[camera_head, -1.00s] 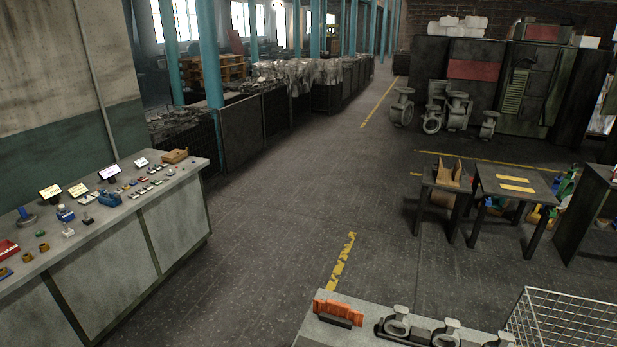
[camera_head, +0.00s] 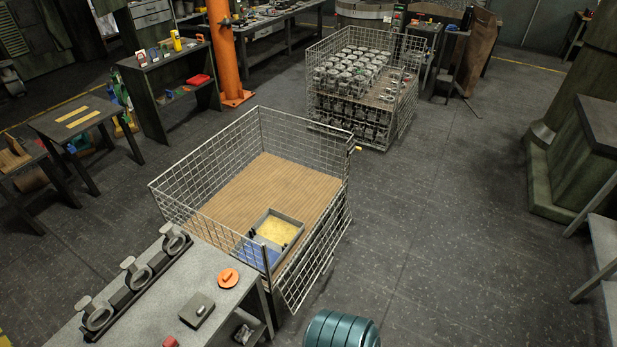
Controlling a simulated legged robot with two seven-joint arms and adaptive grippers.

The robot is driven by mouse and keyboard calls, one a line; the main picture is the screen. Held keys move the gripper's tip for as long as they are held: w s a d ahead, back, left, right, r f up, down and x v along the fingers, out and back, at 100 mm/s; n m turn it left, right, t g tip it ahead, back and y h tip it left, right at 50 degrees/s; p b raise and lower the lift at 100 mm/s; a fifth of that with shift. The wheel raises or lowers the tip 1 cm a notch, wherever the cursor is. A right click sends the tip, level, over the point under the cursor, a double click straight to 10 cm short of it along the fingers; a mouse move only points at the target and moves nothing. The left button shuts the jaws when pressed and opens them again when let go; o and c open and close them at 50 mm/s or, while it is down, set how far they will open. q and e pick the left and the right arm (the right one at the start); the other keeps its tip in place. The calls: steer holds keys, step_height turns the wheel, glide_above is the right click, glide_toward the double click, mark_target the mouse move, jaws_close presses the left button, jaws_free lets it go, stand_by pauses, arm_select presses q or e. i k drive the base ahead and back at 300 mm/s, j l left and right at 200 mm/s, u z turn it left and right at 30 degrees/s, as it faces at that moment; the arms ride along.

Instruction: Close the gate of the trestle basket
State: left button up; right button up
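A wire mesh basket (camera_head: 205,175) with a brown slatted floor stands in the middle of the view, beside a grey bench. Its left and back mesh walls stand upright. On its right side a mesh panel, which looks like the gate (camera_head: 318,258), hangs down below the floor's edge, so that side is open. A small yellow piece (camera_head: 357,149) shows at the back right corner post. A grey tray with a yellow inside (camera_head: 278,230) and a blue item (camera_head: 256,253) are in the basket's near corner. Neither of my grippers is in view.
The grey bench (camera_head: 228,305) at the near left holds ring-shaped castings (camera_head: 133,275) and an orange part (camera_head: 228,278). A second wire basket (camera_head: 400,118) full of castings stands behind. A teal ribbed object (camera_head: 341,330) is at the bottom edge. Floor to the right is clear.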

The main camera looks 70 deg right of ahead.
mark_target(323, 273)
steer(key=z, duration=1.8)
steer(key=l, duration=0.15)
steer(key=i, duration=0.05)
